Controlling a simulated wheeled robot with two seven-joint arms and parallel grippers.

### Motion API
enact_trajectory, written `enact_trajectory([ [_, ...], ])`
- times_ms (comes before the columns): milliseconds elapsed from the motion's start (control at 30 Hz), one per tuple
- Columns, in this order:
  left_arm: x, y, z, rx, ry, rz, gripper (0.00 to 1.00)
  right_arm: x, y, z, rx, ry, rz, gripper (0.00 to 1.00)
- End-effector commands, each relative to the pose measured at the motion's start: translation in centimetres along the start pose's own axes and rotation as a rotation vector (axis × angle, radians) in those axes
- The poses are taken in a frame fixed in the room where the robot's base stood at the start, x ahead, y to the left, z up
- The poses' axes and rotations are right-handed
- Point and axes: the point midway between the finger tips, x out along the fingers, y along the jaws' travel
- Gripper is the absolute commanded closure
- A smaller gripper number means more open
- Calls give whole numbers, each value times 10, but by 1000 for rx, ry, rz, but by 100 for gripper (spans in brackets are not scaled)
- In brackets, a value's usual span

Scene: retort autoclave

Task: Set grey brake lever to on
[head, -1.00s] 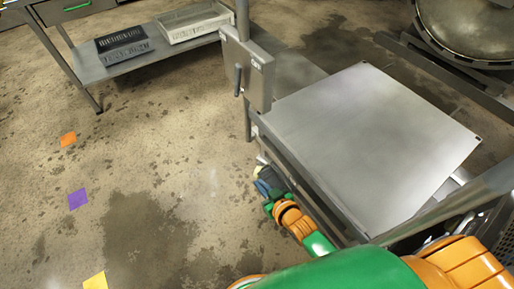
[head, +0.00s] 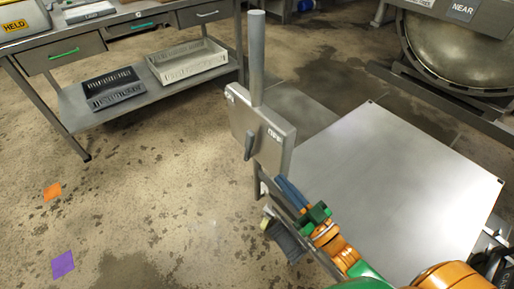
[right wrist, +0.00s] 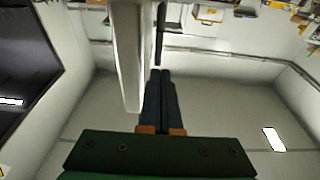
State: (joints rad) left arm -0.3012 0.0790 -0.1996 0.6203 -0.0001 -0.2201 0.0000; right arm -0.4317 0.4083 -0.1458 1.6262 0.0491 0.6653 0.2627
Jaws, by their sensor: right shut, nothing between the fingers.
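The grey brake lever (head: 250,146) is a short dark handle on the front of a grey box (head: 272,150) fixed to a post. One label sits at the box's upper left and one reading OFF at its right; the lever stands roughly upright in the picture between them. My right gripper (head: 279,181) is just below the box, its dark blue fingers shut and empty, apart from the lever. In the right wrist view the shut fingers (right wrist: 160,72) point at a thin dark bar, probably the lever (right wrist: 160,35), beside the pale box edge. My left gripper is not in view.
A flat metal table top (head: 400,190) lies right of the box, close to my right arm. A bench shelf (head: 75,115) at the back left holds a dark tray (head: 113,92) and a pale tray (head: 187,66). A round autoclave door (head: 455,55) is at the back right.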

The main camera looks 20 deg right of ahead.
Motion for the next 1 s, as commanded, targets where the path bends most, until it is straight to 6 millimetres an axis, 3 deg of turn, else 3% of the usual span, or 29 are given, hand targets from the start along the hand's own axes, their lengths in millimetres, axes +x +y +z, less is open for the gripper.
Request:
enact_trajectory([
  [300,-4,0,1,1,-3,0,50,70,0,-1,-1,3,0,100],
  [500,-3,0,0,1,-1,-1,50,98,0,0,-1,0,1,100],
  [1000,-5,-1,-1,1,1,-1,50,106,0,0,-1,-5,0,100],
])
